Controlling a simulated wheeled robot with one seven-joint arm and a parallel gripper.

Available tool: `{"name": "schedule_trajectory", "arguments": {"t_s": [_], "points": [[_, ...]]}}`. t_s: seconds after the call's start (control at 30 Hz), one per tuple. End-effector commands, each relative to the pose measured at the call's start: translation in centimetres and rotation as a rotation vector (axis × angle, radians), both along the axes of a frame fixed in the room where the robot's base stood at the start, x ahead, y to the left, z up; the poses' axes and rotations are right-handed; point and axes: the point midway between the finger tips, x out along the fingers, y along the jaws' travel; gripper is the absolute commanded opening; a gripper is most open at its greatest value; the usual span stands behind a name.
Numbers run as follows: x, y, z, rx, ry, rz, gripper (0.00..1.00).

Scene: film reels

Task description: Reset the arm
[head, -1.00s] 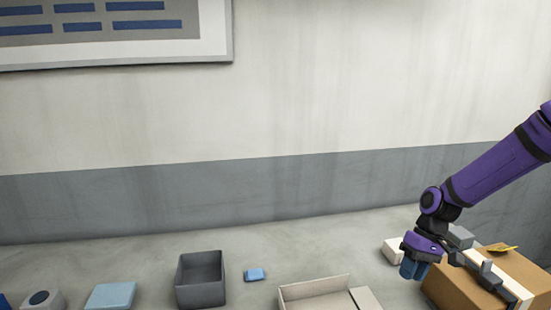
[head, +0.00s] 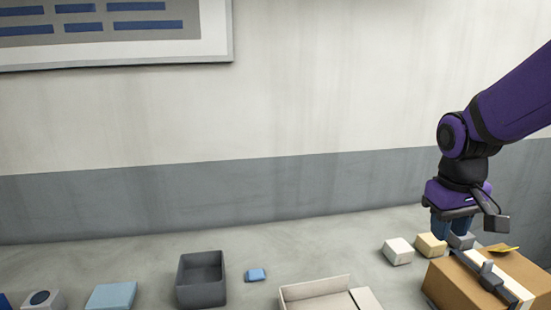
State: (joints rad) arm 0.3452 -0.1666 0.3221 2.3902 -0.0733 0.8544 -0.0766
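My arm comes in from the right edge in the head view, purple with black joints. My gripper (head: 454,228) points down just above and behind a brown cardboard box (head: 455,285). Its blue fingers show beneath the purple wrist, close to a grey block (head: 461,241). I cannot tell whether the fingers are open or shut, or whether they touch that block.
A white block (head: 398,251) and a cream block (head: 430,244) lie left of the cardboard box. A dark grey bin (head: 202,280), a small blue block (head: 255,275), a beige tray (head: 315,289) and a light blue block (head: 111,296) stand farther left. The wall (head: 270,195) is behind.

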Motion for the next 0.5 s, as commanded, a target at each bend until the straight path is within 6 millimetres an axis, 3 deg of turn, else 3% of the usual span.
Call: {"name": "schedule_trajectory", "arguments": {"t_s": [0.2, 0.5], "points": [[-3.6, 0.9, 4.1, -0.007, -0.130, -0.027, 0.30], [-9.0, 1.6, 8.0, 0.051, -0.300, -0.058, 0.30]]}}
